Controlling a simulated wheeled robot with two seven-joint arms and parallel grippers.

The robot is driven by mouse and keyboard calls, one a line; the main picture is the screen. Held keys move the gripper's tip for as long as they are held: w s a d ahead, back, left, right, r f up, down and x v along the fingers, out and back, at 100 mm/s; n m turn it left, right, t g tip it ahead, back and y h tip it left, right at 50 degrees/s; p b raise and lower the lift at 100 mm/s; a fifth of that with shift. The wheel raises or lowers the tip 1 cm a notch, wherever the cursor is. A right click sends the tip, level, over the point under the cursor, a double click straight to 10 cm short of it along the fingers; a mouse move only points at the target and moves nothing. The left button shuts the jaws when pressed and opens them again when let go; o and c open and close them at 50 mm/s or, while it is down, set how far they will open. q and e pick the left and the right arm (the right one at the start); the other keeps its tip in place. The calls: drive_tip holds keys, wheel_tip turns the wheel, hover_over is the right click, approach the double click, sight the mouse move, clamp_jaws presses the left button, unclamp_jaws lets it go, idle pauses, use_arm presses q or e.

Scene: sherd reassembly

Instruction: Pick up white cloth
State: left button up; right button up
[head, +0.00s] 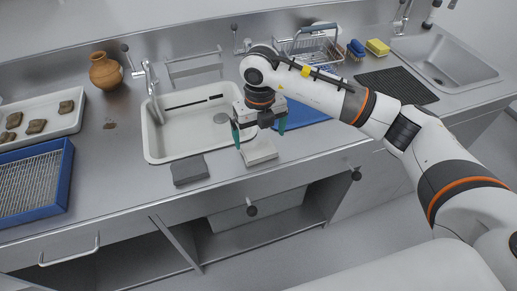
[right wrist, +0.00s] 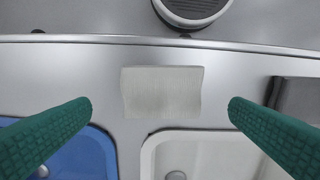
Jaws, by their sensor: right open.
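The white cloth (head: 259,153) lies folded flat on the steel counter, near its front edge and in front of the white sink basin. It also shows in the right wrist view (right wrist: 161,92), centred between the fingers. My right gripper (head: 260,135) is open with green fingers and points down above the cloth. In the right wrist view its fingertips (right wrist: 160,105) are wide apart, one on each side of the cloth, with nothing between them. Whether the fingertips touch the counter I cannot tell. My left gripper is not in view.
A dark grey folded cloth (head: 190,170) lies left of the white one. The white sink (head: 160,152) and a blue tray (head: 309,113) are behind. A tap (head: 148,78), clay pot (head: 105,71), sherd tray (head: 68,124) and blue rack (head: 66,180) stand left. A wire basket (head: 318,50) is behind.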

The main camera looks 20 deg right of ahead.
sight(259, 149)
drive_tip(key=f, duration=0.2)
drive_tip(key=f+p, duration=0.1)
drive_tip(key=shift+s+a+f, duration=0.15)
drive_tip(key=shift+s+f, duration=0.05)
drive_tip(key=shift+f, duration=0.7)
drive_tip(key=shift+w, duration=0.1)
drive_tip(key=c, duration=0.9)
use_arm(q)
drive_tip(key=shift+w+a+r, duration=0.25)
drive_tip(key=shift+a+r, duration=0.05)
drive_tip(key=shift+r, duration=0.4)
use_arm(e)
drive_tip(key=shift+r, duration=0.1)
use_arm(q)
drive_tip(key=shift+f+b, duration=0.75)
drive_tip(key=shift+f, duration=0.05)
use_arm(e)
wheel_tip(259, 149, up, 10)
